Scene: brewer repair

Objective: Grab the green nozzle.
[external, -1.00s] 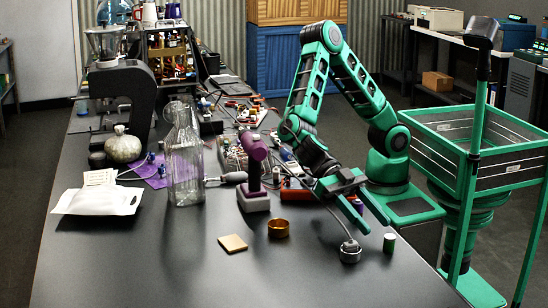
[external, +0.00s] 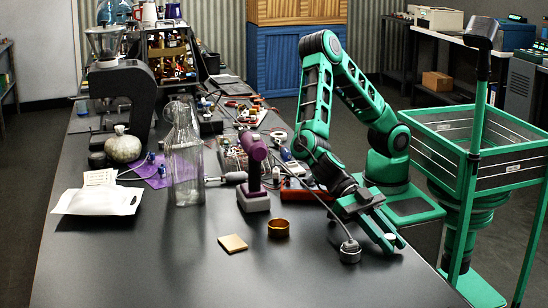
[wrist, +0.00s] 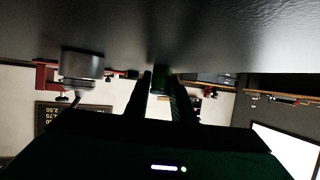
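The green nozzle (external: 390,237) is a small upright cylinder with a pale top, standing near the right edge of the dark table. My gripper (external: 391,242) is low over the table, with its two green fingers on either side of the nozzle. In the wrist view, the green nozzle (wrist: 161,79) shows between the dark fingertips of my gripper (wrist: 160,82), almost filling the gap. Whether the fingers touch it is too dark to tell. The nozzle's lower part is mostly hidden by the fingers in the external view.
A gold ring (external: 278,228), a tan square (external: 232,243) and a purple tool on a stand (external: 254,175) are farther left. The front of the table is clear.

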